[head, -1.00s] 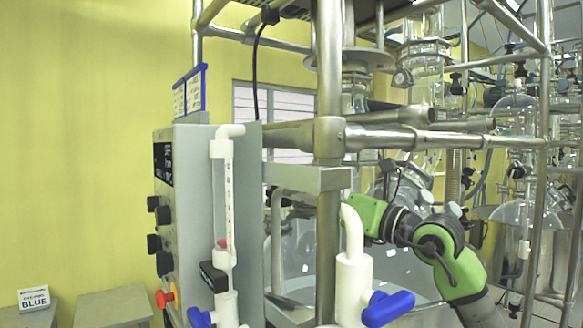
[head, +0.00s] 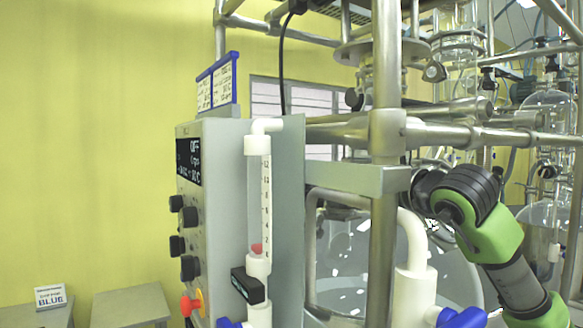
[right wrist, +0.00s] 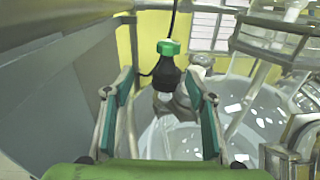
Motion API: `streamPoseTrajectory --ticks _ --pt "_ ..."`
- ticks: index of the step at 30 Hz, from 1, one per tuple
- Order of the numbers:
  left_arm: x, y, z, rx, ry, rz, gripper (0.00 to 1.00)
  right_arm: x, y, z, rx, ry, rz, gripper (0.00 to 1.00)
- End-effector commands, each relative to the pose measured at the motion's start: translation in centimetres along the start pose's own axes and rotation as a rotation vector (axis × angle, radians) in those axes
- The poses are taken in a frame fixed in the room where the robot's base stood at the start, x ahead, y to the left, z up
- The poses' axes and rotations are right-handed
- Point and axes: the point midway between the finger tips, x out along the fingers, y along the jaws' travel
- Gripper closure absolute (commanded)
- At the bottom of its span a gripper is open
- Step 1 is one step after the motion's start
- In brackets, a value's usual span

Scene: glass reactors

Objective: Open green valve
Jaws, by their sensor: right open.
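The green valve (right wrist: 168,47) shows in the right wrist view as a green cap on a black body, above the glass vessel. My right gripper (right wrist: 160,82) is open, with one finger on each side of the black body below the green cap. I see a gap to each finger, and nothing is held. In the head view my right arm comes in from the right, and its gripper end is hidden behind the steel post (head: 385,130). I cannot make out the green valve there. My left gripper is in neither view.
A grey control box (head: 215,200) with black knobs and a flow tube (head: 258,205) stands left of the post. A blue valve handle (head: 462,318) is at the bottom. Steel rails (head: 470,135) and the glass vessel (right wrist: 180,130) crowd the arm.

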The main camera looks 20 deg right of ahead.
Motion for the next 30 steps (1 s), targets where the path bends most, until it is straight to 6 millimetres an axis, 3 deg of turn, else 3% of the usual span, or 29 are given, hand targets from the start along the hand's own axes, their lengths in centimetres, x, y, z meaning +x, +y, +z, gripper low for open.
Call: streamPoseTrajectory --ticks 4,8,21,30 --pt "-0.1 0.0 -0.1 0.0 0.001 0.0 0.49 -1.2 -1.4 1.2 -0.037 -0.013 -0.068 0.49" --pt "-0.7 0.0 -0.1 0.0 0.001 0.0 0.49 -0.4 -1.6 1.4 -0.038 -0.01 -0.075 0.49" --pt "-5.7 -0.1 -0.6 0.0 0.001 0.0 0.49 8.4 -2.1 1.8 -0.036 -0.009 -0.073 0.49" --pt "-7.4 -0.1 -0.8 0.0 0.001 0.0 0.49 12.0 -2.4 1.5 -0.037 -0.011 -0.073 0.49"
